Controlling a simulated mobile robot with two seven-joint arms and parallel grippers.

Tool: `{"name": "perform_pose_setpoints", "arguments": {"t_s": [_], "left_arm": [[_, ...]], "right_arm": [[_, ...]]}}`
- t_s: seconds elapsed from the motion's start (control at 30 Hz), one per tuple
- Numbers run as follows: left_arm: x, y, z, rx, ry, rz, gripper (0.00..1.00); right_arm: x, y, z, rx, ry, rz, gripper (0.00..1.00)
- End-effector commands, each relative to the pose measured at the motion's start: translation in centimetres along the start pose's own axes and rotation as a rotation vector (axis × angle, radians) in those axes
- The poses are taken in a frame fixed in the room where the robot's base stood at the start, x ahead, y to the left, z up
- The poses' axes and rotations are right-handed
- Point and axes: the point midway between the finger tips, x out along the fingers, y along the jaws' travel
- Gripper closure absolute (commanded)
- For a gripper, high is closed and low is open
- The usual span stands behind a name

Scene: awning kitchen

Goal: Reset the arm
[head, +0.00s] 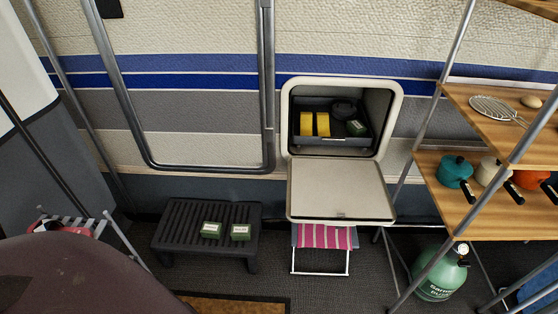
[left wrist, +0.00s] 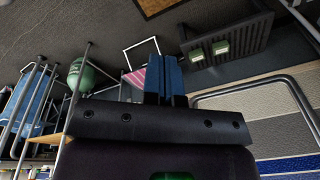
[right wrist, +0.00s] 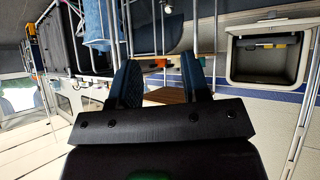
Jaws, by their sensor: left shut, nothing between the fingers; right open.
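My left gripper (left wrist: 164,62) shows in the left wrist view with its two blue fingers pressed together and nothing between them. It is away from any surface; the dark step and a pink striped stool show beyond it. My right gripper (right wrist: 162,75) shows in the right wrist view with its fingers spread apart and empty. The open hatch (right wrist: 268,65) lies beyond it to the right. Neither gripper shows in the head view.
In the head view, a hatch with its door (head: 340,188) folded down holds a grey tray (head: 333,142) with yellow and green boxes. Two green boxes sit on a black slatted step (head: 180,232). Wooden shelves (head: 450,212) with pans and a green gas bottle (head: 440,275) stand right.

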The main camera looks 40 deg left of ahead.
Motion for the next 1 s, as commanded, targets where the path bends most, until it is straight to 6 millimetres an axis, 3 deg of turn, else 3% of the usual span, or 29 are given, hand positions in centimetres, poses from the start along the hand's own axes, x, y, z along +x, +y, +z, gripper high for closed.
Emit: {"name": "perform_pose_setpoints", "arguments": {"t_s": [0.03, 0.37, 0.6, 0.97, 1.0], "left_arm": [[1.0, 0.1, -0.2, 0.008, 0.014, -0.001, 1.0], [5.2, 0.3, -3.5, 0.063, 0.228, -0.009, 1.0], [9.1, 1.0, -6.7, 0.127, 0.474, -0.01, 1.0], [11.3, 2.1, -9.5, 0.19, 0.76, -0.002, 1.0], [10.3, 2.0, -10.1, 0.186, 0.788, -0.006, 1.0]], "right_arm": [[0.3, -0.1, 0.9, -0.004, -0.014, -0.002, 0.57], [1.5, -0.5, 1.6, -0.039, -0.012, -0.01, 0.57], [2.8, -0.8, 3.1, -0.086, -0.024, -0.02, 0.57], [4.0, -1.4, 3.5, -0.133, -0.015, -0.036, 0.57], [3.7, -1.2, 1.2, -0.137, 0.032, -0.031, 0.57]]}}
